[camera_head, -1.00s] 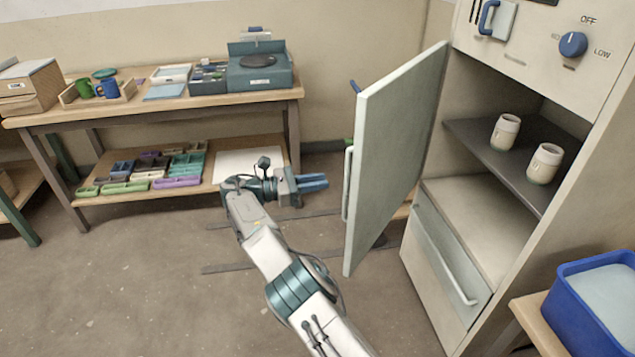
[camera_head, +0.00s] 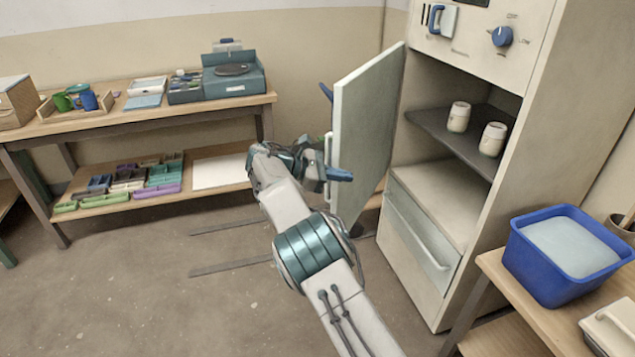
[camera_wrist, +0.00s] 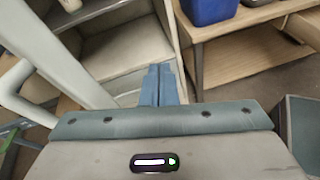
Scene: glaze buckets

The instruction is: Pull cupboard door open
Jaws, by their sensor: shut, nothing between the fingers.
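The cupboard door (camera_head: 366,130) stands swung wide open on the left side of the cupboard (camera_head: 550,70). Its vertical pale handle (camera_head: 328,168) is on the outer face. My gripper (camera_head: 341,175) is shut and empty, its blue fingers in front of the lower part of the door near the handle. Whether they touch the door cannot be told. In the wrist view the closed fingers (camera_wrist: 159,84) point toward the open cupboard, and the door edge with its handle (camera_wrist: 14,85) lies to the left, apart from the fingers.
Two pale cups (camera_head: 459,117) stand on the dark inner shelf (camera_head: 435,122). A drawer (camera_head: 420,235) below is shut. A blue tub (camera_head: 515,255) stands on a bench at right. A workbench (camera_head: 130,122) with trays stands at left. The floor between is clear.

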